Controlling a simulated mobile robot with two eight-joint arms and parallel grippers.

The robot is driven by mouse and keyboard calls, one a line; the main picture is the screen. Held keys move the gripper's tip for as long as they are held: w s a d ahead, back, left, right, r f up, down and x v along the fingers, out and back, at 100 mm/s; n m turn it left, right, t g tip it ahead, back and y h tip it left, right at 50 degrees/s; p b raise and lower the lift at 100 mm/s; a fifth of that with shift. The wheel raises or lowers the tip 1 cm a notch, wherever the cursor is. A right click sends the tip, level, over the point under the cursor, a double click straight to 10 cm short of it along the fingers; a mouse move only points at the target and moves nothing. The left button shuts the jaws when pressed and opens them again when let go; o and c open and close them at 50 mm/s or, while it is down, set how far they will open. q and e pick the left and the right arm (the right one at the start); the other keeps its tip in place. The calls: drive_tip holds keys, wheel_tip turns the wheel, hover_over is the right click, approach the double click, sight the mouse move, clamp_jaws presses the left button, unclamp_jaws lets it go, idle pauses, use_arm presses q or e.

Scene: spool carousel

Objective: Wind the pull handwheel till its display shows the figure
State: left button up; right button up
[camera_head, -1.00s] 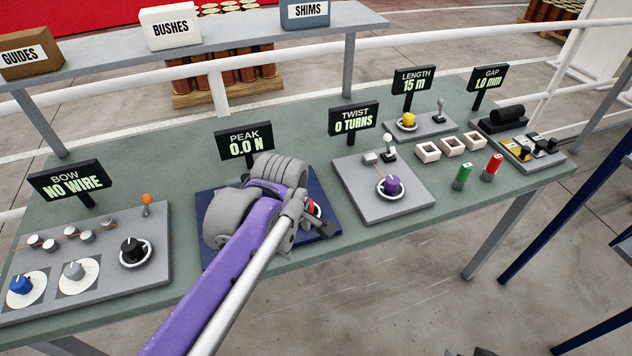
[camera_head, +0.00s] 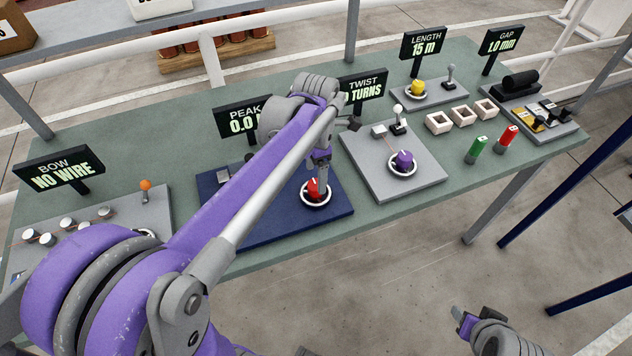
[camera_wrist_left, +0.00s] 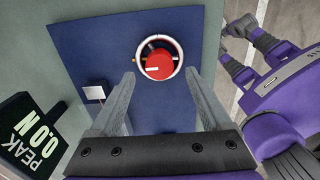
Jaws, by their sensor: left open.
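The red handwheel knob (camera_head: 313,188) with a white ring around it sits on a blue board. It also shows in the left wrist view (camera_wrist_left: 159,65), with a white mark on its face. Its PEAK display (camera_head: 240,122) is partly hidden behind my left arm in the head view; the left wrist view shows it reading 0.0 N (camera_wrist_left: 35,135). My left gripper (camera_wrist_left: 160,76) is open and empty, pointing down at the knob, with its fingers to either side just short of it. My right gripper (camera_head: 464,322) is low at the right, clear of the table; its opening is unclear.
The BOW board (camera_head: 150,215) is at left. The TWIST board (camera_head: 425,185) with a purple knob (camera_head: 403,160) stands close to the right of the blue board (camera_head: 270,228). Green (camera_head: 476,150) and red (camera_head: 506,138) cylinders stand further right. A small white-topped block (camera_wrist_left: 95,92) shares the blue board.

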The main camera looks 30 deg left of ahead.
sight(316, 184)
use_arm(q)
drive_tip(key=shift+f, duration=2.25)
drive_tip(key=shift+c, duration=0.3)
clamp_jaws()
